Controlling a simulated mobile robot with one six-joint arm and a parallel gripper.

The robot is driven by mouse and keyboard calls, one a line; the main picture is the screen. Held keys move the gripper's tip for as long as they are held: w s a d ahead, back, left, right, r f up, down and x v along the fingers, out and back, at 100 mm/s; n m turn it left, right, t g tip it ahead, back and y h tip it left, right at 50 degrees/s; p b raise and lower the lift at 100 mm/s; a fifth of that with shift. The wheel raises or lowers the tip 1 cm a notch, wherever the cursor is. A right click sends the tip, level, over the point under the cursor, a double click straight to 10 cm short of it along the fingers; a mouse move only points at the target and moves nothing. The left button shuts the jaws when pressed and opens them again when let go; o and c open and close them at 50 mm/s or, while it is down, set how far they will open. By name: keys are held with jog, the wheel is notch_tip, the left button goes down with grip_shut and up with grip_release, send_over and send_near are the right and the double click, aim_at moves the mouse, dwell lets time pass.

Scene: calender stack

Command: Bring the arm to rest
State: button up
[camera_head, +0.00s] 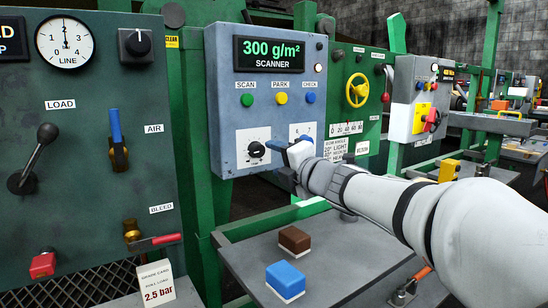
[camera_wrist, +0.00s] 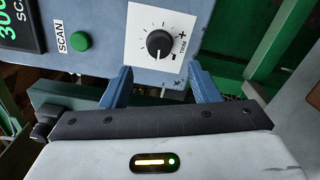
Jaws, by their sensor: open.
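My arm (camera_head: 385,205) reaches in from the right of the head view, stretched toward the blue-grey scanner box. My gripper (camera_head: 285,148) is at the box's lower front, close to a black knob (camera_head: 257,149) on a white dial plate. In the wrist view my gripper (camera_wrist: 161,74) is open, with two blue fingers spread apart and nothing between them. The knob (camera_wrist: 160,43) shows just beyond the fingertips, between them in the picture. A small gap seems to separate fingers and knob. Part of a second white plate (camera_head: 299,131) is hidden behind my gripper.
The scanner box (camera_head: 224,108) reads 300 g/m² above green, yellow and blue buttons. Below, a grey table (camera_head: 245,258) carries a brown block (camera_head: 294,240) and a blue block (camera_head: 285,279). A green panel (camera_head: 85,100) with levers stands left. A yellow handwheel (camera_head: 357,90) is behind.

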jog(key=s+d+r+m+g+h+p, duration=0.1)
jog(key=s+d+m+h+p, duration=0.35)
jog(key=d+m+p, duration=0.35)
jog(key=s+d+r+m+g+h+p, duration=0.2)
jog(key=s+d+m+h+p, duration=0.1)
jog(key=d+m+h+p, duration=0.5)
jog(key=s+a+f+m+g+y+p, duration=0.1)
jog(key=s+m+g+p, duration=0.3)
jog(key=s, duration=0.6)
jog(key=s+f+m+g+y+p, duration=0.1)
jog(key=s+f+m+g+p, duration=0.1)
jog(key=s+m+g+p, duration=0.3)
jog(key=s+m+p, duration=0.3)
jog(key=s+p, duration=0.1)
jog(key=s, duration=0.2)
jog(key=shift+s+a+f, duration=0.15)
jog(key=shift+a, duration=0.2)
jog(key=shift+y, duration=0.25)
